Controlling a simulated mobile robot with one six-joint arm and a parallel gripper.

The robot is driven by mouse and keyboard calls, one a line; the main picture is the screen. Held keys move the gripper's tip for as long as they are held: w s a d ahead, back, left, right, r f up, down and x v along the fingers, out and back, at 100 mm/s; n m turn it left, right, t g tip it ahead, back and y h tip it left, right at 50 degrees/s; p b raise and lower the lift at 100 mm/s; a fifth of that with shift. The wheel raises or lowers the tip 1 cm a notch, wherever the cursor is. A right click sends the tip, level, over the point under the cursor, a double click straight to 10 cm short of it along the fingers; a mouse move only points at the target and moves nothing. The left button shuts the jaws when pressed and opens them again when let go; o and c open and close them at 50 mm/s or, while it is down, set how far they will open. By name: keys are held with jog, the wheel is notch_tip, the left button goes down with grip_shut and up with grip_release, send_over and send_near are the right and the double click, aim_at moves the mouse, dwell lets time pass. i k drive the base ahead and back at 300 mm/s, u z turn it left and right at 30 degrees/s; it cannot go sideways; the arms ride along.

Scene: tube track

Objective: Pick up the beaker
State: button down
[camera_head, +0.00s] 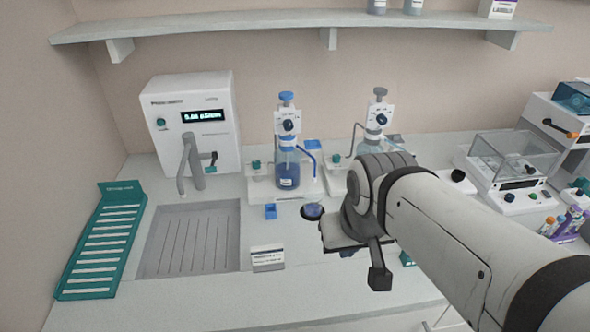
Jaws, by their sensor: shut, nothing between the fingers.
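I cannot make out a clear beaker. A small round dark-blue object (312,211) sits on the bench just left of my gripper, and I cannot tell whether it is a beaker or a dish. My gripper (379,277) hangs over the bench at centre right, its dark fingers pointing down, shut and empty. My arm comes in from the lower right and hides part of the bench behind it.
A blue-liquid dispenser bottle (287,170) and a second dispenser (377,130) stand behind. A sink (190,238), teal rack (103,240) and white water unit (193,120) are left. A labelled box (267,258) lies near the front. A balance (512,165) is right.

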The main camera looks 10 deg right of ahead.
aim_at(312, 197)
jog(key=k, duration=0.5)
jog(key=z, duration=1.85)
jog(key=k, duration=0.85)
jog(key=u, duration=1.35)
jog(key=i, duration=1)
jog(key=u, duration=0.05)
